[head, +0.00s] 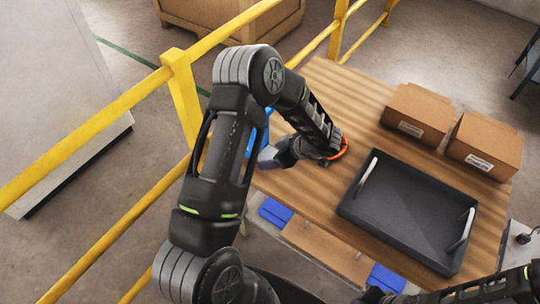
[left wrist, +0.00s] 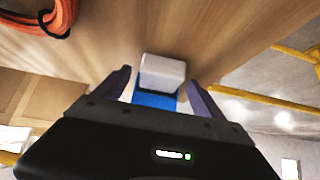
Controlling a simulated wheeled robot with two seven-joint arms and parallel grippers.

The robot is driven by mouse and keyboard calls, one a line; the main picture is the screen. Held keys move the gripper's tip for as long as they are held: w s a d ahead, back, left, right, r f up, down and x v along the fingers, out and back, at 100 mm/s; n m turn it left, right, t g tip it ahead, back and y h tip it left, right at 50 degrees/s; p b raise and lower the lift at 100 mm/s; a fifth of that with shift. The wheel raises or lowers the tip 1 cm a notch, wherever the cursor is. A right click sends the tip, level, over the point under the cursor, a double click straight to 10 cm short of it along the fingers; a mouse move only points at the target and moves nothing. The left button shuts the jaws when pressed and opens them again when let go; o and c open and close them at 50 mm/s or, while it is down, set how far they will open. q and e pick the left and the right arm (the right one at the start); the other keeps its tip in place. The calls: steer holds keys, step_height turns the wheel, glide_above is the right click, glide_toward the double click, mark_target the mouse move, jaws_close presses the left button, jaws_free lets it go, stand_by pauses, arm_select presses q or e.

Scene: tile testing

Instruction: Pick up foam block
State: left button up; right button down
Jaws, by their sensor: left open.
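A block with a pale grey-white face (left wrist: 163,72) and a blue part (left wrist: 154,101) below it shows in the left wrist view, on the wooden table; I take it to be the foam block. My left gripper (left wrist: 157,82) is open, with one dark finger on each side of it. I see no clear contact. In the head view my left gripper (head: 270,157) is low over the table's left edge, and blue (head: 266,134) shows behind my arm there. My right arm comes in at the bottom right; its gripper (head: 375,296) is cut off by the frame.
A black tray (head: 352,212) with pale handles stands on the table (head: 330,82). Two cardboard boxes (head: 418,113) (head: 486,144) sit behind it. An orange coil (left wrist: 50,18) lies near my left gripper. Yellow rails (head: 179,88) run along the left.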

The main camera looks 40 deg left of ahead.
arm_select(q)
steer(key=shift+a+f, duration=0.15)
steer(key=shift+f, duration=0.05)
stand_by(0.5)
steer(key=c, duration=1.4)
